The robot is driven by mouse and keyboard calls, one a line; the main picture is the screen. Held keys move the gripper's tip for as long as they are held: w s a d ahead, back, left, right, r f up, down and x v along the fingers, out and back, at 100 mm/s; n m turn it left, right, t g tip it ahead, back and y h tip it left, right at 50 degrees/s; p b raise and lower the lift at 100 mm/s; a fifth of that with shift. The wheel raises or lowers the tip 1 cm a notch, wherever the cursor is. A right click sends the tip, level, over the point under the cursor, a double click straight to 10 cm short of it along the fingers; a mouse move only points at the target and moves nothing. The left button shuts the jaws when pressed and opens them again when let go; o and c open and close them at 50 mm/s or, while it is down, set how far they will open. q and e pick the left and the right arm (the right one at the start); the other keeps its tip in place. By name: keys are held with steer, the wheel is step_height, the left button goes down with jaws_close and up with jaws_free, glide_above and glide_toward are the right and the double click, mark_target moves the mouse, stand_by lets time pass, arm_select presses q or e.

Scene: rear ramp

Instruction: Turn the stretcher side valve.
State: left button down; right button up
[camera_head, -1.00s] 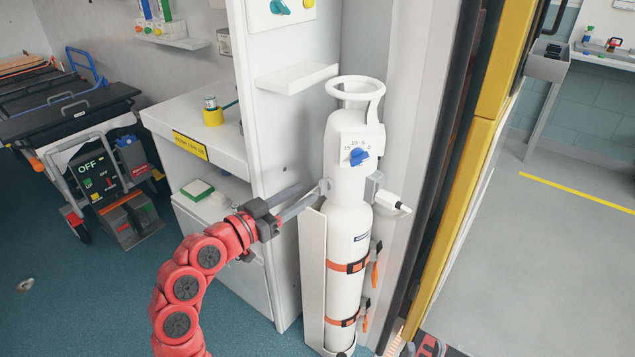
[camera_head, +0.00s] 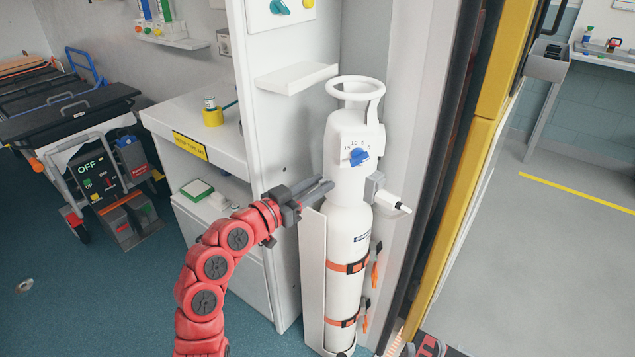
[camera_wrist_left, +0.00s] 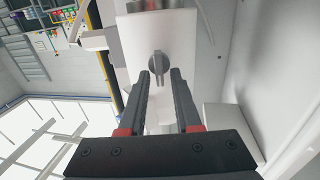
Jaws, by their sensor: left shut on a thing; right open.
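A white gas cylinder (camera_head: 346,240) with a ring handle stands upright in a white bracket. Its front has a blue dial (camera_head: 359,158) with numbers around it. My left gripper (camera_head: 327,186) is at the cylinder's left side, at neck height, its fingers pointing right. In the head view the fingers hide this knob. My right gripper is not in view.
A white fitting (camera_head: 392,201) sticks out of the cylinder's right side. Orange straps (camera_head: 347,267) hold the cylinder. A white shelf (camera_head: 297,76) juts from the panel above my left gripper.

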arm_select(q)
steer(key=n+p, duration=0.2)
steer(key=n, duration=0.2)
steer(key=shift+w+a+f, duration=0.1)
steer(key=shift+w, duration=0.05)
steer(key=c, duration=0.9)
jaws_free()
steer(key=shift+c, duration=0.2)
steer(key=v, duration=1.7)
steer(key=shift+s, duration=0.25)
steer(key=shift+a, duration=0.15)
